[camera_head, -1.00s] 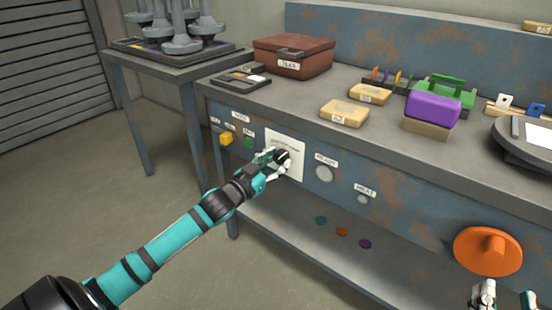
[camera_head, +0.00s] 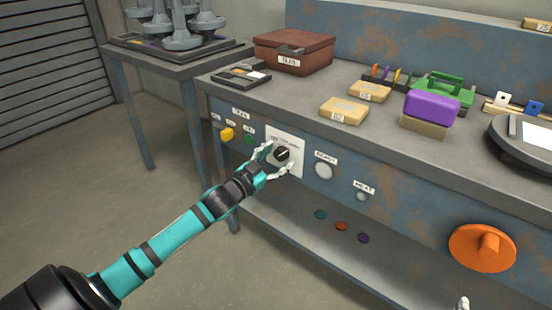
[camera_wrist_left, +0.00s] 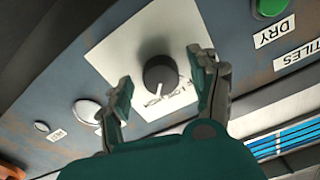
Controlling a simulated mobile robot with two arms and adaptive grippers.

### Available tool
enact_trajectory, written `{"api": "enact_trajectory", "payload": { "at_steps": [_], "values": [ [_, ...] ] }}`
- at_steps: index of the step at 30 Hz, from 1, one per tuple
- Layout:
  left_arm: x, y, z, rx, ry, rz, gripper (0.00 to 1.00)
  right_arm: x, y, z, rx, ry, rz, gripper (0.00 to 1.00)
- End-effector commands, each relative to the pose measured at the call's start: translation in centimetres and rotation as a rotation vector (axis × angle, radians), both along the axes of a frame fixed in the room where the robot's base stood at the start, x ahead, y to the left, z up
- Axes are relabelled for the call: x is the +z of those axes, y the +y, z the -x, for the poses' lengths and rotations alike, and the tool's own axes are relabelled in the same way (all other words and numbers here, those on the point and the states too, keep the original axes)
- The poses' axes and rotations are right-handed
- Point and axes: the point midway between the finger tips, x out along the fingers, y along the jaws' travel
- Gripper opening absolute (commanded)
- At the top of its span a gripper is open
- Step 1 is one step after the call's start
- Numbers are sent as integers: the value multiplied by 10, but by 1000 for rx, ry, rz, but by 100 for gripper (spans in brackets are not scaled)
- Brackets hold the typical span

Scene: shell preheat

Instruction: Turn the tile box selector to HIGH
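The selector is a dark round knob (camera_head: 281,154) with a white pointer line, on a white plate (camera_head: 297,143) on the bench front. In the head view the pointer slants up and right. In the left wrist view the knob (camera_wrist_left: 159,73) has its pointer toward small plate lettering, too blurred to read. My left gripper (camera_head: 278,162) is open, with its fingers on either side of the knob and gaps showing between them and it. Only a fingertip of my right gripper (camera_head: 462,304) shows at the bottom edge, so its opening is hidden.
A yellow button (camera_head: 227,134) and a green button (camera_head: 249,139) sit left of the plate. A round white button (camera_head: 324,171), a small grey one (camera_head: 362,196) and a big orange knob (camera_head: 482,248) sit right. The bench top (camera_head: 300,95) overhangs the panel.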

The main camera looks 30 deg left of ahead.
Motion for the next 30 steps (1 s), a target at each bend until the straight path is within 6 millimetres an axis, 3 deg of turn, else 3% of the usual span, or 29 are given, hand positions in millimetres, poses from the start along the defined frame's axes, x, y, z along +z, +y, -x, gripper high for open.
{"api": "enact_trajectory", "payload": {
  "at_steps": [7,11,24,30],
  "values": [
    [0,0,2,0,0,1,61,0,0,0,1,-2,-1,46],
    [-1,1,13,0,2,2,61,0,0,0,1,-2,-1,46],
    [-1,7,93,0,3,2,61,0,0,0,1,-1,0,46],
    [0,9,114,0,1,1,61,0,0,0,1,-1,0,46]
  ]
}}
